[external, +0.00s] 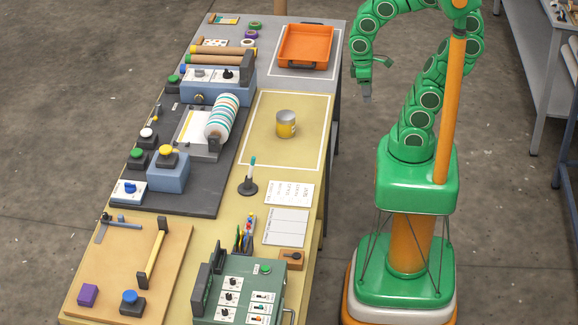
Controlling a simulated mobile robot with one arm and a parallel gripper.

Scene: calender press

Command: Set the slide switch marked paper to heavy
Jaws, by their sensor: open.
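A green control box (236,297) stands at the near end of the table. Its top has a column of dark knobs on white plates and a column of small slide switches (261,308) on white plates. The lettering is too small to read, so I cannot tell which slide is marked paper or where it is set. My gripper (367,98) hangs beyond the table's right edge, pointing down, open and empty. It is well away from the control box and touches nothing.
The press with a striped roller (222,117) and several push buttons fills the table's left side. A tin (286,124), a pen holder (244,238) and a small upright stand (248,188) rise from the table. An orange tray (305,45) sits at the far end. Floor is clear between table and base.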

